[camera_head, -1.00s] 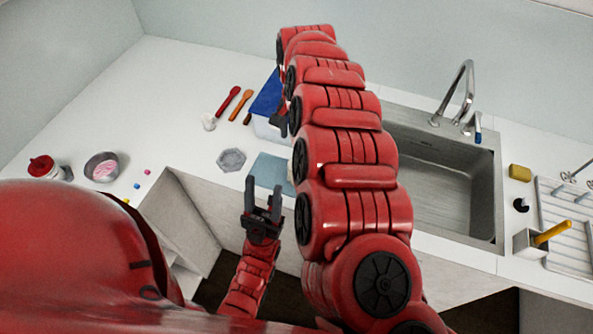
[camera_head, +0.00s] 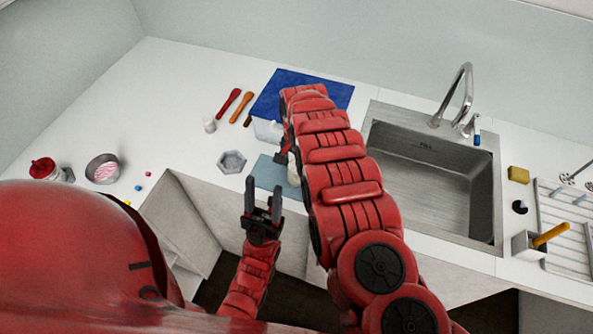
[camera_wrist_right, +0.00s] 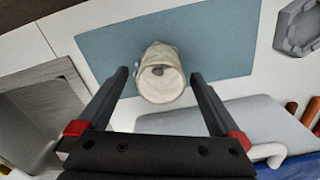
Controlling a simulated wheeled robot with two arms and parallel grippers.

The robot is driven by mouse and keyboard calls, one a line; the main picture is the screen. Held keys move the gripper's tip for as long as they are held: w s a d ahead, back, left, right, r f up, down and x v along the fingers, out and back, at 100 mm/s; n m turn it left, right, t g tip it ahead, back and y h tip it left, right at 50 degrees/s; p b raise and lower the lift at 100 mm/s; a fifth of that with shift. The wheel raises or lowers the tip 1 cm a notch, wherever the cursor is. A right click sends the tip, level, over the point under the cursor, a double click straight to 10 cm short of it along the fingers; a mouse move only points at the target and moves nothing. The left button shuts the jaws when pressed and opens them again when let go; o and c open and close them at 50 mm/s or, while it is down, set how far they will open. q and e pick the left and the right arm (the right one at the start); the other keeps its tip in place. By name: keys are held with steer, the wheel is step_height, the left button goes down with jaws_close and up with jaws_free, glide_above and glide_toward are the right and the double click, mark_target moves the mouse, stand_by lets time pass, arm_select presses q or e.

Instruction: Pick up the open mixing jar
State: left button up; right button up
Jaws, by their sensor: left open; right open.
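The open mixing jar (camera_wrist_right: 160,82) is cream-coloured and stands on a blue-grey mat (camera_wrist_right: 105,50) in the right wrist view. Its round mouth faces the camera. In the head view only a sliver of the jar (camera_head: 293,174) shows beside my right arm, on the mat (camera_head: 267,175). My right gripper (camera_wrist_right: 160,76) is open, its fingertips on either side of the jar in that view; I cannot tell if they are level with it. In the head view the right arm mostly hides this gripper. My left gripper (camera_head: 263,190) is open and empty in front of the counter.
A box with a blue lid (camera_head: 310,88) stands behind the mat. A grey hexagonal dish (camera_head: 232,162) sits left of the mat. A steel sink (camera_head: 435,185) lies right of my arm. A red-lidded jar (camera_head: 44,168) and a metal bowl (camera_head: 103,168) stand far left.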

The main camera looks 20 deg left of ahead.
steer(key=shift+f, duration=1.25)
steer(key=c, duration=1.4)
